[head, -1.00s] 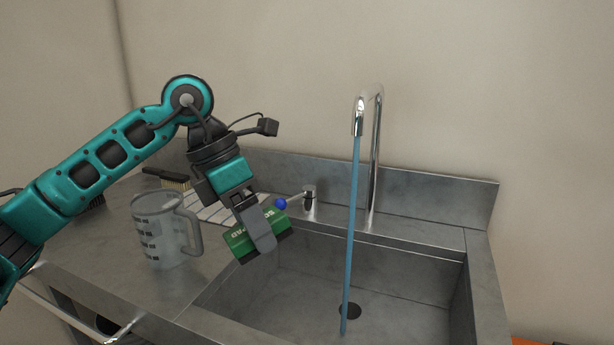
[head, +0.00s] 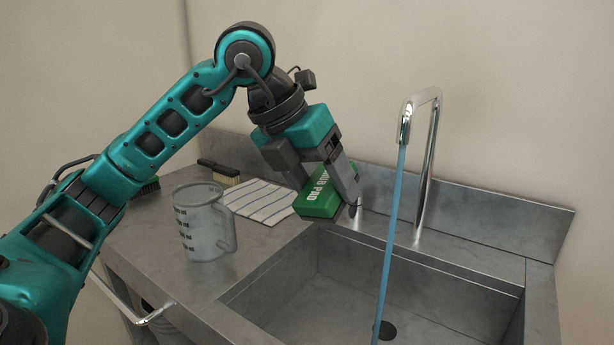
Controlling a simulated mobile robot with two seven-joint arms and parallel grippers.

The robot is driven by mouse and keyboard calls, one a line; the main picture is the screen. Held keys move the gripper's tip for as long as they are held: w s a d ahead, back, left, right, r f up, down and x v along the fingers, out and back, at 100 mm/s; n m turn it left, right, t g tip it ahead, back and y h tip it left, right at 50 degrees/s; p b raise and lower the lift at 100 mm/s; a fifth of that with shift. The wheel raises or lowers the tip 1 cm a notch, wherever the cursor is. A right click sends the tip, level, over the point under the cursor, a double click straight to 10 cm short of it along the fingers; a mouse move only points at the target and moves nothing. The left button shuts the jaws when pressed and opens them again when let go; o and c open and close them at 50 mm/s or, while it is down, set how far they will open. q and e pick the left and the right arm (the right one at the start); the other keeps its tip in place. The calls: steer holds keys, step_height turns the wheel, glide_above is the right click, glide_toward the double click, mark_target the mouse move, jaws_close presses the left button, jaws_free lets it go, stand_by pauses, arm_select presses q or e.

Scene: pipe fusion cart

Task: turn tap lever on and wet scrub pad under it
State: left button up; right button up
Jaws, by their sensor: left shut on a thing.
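My left gripper (head: 322,190) is shut on the green scrub pad (head: 318,200) and holds it above the counter at the sink's back left edge. The tap (head: 430,150) is a tall chrome spout at the back of the sink. A blue stream of water (head: 391,240) falls from it into the basin. The pad is to the left of the stream, apart from it. The tap lever is mostly hidden behind my gripper; only part of its chrome base (head: 355,209) shows. My right gripper is not in view.
A clear measuring jug (head: 205,225) stands on the counter left of the sink (head: 440,262). A striped cloth (head: 262,203) and a brush (head: 220,172) lie behind it. The basin is empty around its drain (head: 386,330). A metal backsplash (head: 500,215) rises behind.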

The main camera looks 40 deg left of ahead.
arm_select(q)
steer(key=w+d+f+p, duration=0.2)
steer(key=w+d, duration=0.3)
steer(key=w, duration=0.4)
steer(key=shift+d, duration=0.2)
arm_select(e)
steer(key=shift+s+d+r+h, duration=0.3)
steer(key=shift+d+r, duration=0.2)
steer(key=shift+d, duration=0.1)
arm_select(q)
steer(key=shift+w+f, duration=0.1)
steer(key=shift+s+a+b, duration=0.45)
steer(key=shift+s+a, duration=0.25)
steer(key=shift+s, duration=0.45)
steer(key=shift+s+a+b, duration=0.45)
steer(key=shift+s+a, duration=0.2)
steer(key=shift+s, duration=0.45)
steer(key=shift+s+a+b, duration=0.45)
steer(key=shift+s+a, duration=0.25)
steer(key=shift+s, duration=0.55)
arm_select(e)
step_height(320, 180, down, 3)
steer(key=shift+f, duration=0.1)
